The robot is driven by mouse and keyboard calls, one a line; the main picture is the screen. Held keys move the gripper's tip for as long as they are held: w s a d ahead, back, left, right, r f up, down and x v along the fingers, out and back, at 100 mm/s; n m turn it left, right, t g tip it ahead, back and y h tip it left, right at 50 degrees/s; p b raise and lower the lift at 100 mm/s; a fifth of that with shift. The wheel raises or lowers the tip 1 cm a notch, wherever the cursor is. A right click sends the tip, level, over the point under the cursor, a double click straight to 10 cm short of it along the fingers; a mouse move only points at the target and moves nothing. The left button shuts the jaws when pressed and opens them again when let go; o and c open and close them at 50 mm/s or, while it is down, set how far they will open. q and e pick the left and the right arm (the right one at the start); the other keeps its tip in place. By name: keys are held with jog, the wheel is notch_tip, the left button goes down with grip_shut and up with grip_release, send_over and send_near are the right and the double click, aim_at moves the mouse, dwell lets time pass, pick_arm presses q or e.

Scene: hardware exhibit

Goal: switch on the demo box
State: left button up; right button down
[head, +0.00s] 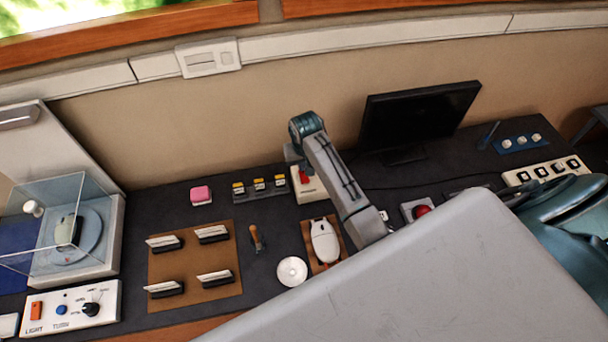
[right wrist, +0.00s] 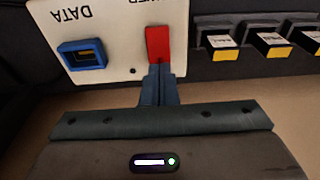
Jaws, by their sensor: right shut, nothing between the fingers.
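The demo box appears to be a white box (head: 313,192) at the back of the dark table, with a red switch (head: 304,176) on it. In the right wrist view the box face (right wrist: 115,55) is upside down, with a blue-rimmed port marked DATA (right wrist: 84,55) beside the red switch (right wrist: 159,43). The label by the switch is partly cut off. My right gripper (head: 296,160) is shut and empty. Its fingertips (right wrist: 158,74) are at the near end of the switch, touching it or very close. My left gripper is not in view.
Three small yellow-topped blocks (head: 259,185) stand left of the box. A black monitor (head: 420,115) stands to its right. A white mouse-shaped thing (head: 324,242), a white disc (head: 292,271) and a red button (head: 422,211) lie nearer. A clear case (head: 60,225) stands at far left.

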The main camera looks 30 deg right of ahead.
jog(key=shift+f, duration=0.75)
jog(key=shift+r+p, duration=0.65)
jog(key=shift+r, duration=2.9)
jog(key=shift+s+f, duration=0.1)
